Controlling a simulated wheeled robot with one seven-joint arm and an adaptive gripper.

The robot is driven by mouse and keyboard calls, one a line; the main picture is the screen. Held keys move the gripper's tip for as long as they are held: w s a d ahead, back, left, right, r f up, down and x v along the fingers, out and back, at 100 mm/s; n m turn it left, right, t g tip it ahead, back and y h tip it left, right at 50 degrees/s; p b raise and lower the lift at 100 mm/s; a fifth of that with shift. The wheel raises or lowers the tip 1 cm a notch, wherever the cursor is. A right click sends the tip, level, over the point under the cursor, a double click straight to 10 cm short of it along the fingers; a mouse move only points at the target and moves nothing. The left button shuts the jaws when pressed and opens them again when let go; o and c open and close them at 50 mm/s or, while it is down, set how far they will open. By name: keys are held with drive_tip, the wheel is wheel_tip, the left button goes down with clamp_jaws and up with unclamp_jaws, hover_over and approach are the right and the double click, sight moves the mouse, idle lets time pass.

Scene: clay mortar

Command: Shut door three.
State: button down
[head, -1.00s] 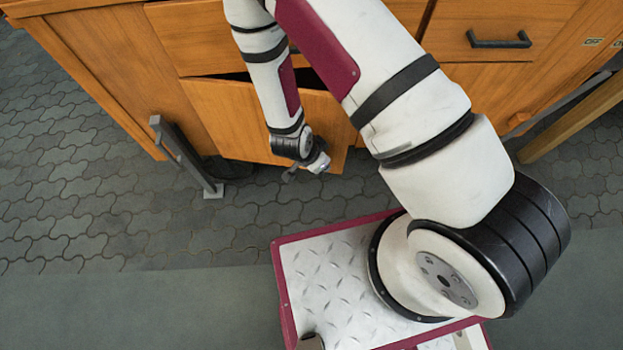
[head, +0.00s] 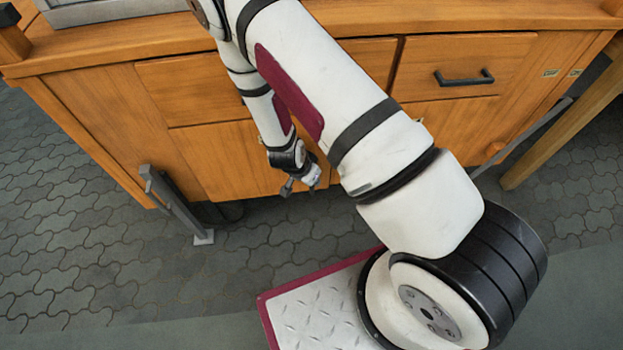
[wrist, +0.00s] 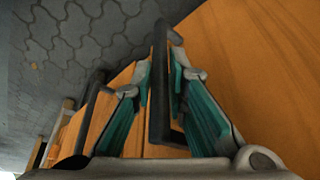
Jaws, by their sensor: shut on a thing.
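The wooden cabinet door (head: 222,153) below the left drawer looks flush, or nearly so, with the cabinet front. No number is visible on it, so I cannot tell whether it is door three. My gripper (head: 298,189) is low in front of this door, at its right part. In the wrist view, my gripper (wrist: 161,68) has its teal-padded fingers on both sides of a dark bar handle (wrist: 158,100) and is shut on it. The wooden panel (wrist: 255,65) lies right beside the handle. My arm hides the door's right part in the head view.
A drawer with a black handle (head: 464,78) is at the right of the cabinet. A grey metal post (head: 177,207) stands at the left front. A wooden leg (head: 560,125) is at the right. The paved floor (head: 90,235) at the left is clear.

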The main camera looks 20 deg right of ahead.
drive_tip(key=c, duration=1.6)
unclamp_jaws()
drive_tip(key=shift+w+d, duration=0.25)
drive_tip(key=shift+w, duration=0.1)
drive_tip(key=shift+c, duration=0.2)
drive_tip(key=shift+a+r, duration=0.1)
drive_tip(key=v, duration=1.1)
drive_tip(key=shift+s+a+r, duration=0.25)
drive_tip(key=shift+s+r, duration=0.05)
